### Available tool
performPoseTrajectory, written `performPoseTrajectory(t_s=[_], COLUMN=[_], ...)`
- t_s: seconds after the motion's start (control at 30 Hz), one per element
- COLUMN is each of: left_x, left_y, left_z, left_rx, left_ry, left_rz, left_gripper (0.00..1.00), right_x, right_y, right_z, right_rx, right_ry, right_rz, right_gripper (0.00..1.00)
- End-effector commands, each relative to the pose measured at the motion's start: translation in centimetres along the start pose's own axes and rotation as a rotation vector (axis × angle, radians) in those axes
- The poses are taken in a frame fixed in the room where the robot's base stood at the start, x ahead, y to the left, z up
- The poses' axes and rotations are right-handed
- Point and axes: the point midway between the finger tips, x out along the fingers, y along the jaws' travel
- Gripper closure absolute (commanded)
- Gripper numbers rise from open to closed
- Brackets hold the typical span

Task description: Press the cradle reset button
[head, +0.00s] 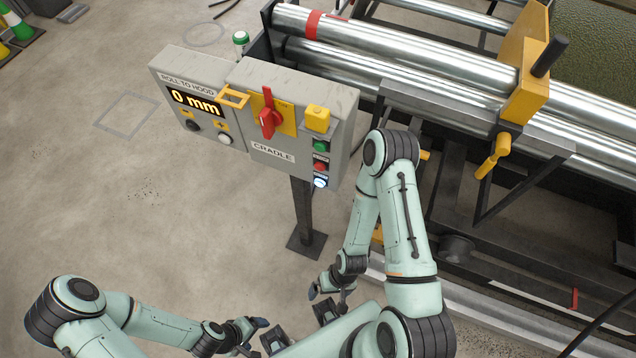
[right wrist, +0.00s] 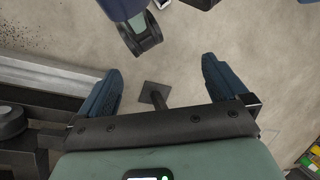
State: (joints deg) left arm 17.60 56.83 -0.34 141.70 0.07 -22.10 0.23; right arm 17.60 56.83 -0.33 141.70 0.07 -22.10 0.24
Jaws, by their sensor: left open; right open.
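The control box has a right-hand panel labelled CRADLE (head: 272,152). On its right side a green button (head: 320,146), a red button (head: 320,166) and a lit white-blue button (head: 320,183) stand in a column. Their small labels are too small to read, so I cannot tell which one is reset. My left gripper (head: 256,332) is open and empty at the bottom of the head view, well below the box. My right gripper (head: 326,296) is open, below the buttons and apart from them. Its two dark blue fingers show spread in the right wrist view (right wrist: 160,85), with nothing between them.
The box also has a red rotary switch (head: 268,115), a yellow block (head: 317,118) and a 0 mm display (head: 195,102). Its post stands on a dark foot plate (head: 307,243). A machine with steel rollers (head: 400,60) fills the right.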

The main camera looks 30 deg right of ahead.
Motion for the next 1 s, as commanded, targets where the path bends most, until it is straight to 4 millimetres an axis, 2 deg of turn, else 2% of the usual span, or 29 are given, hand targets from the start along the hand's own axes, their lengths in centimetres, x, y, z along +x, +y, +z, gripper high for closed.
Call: performPoseTrajectory(t_s=[0.23, 0.27, 0.5, 0.53, 0.57, 1.0], left_x=[0.00, 0.00, 0.00, 0.00, 0.00, 0.00], left_y=[0.00, 0.00, 0.00, 0.00, 0.00, 0.00], left_z=[0.00, 0.00, 0.00, 0.00, 0.00, 0.00], left_rx=[0.000, 0.000, 0.000, 0.000, 0.000, 0.000], left_ry=[0.000, 0.000, 0.000, 0.000, 0.000, 0.000], left_rz=[0.000, 0.000, 0.000, 0.000, 0.000, 0.000], left_gripper=[0.21, 0.21, 0.21, 0.21, 0.21, 0.21], right_x=[0.00, 0.00, 0.00, 0.00, 0.00, 0.00], right_y=[0.00, 0.00, 0.00, 0.00, 0.00, 0.00], right_z=[0.00, 0.00, 0.00, 0.00, 0.00, 0.00], right_rx=[0.000, 0.000, 0.000, 0.000, 0.000, 0.000], right_ry=[0.000, 0.000, 0.000, 0.000, 0.000, 0.000], right_rz=[0.000, 0.000, 0.000, 0.000, 0.000, 0.000], right_gripper=[0.00, 0.06, 0.85, 0.94, 1.00, 1.00])
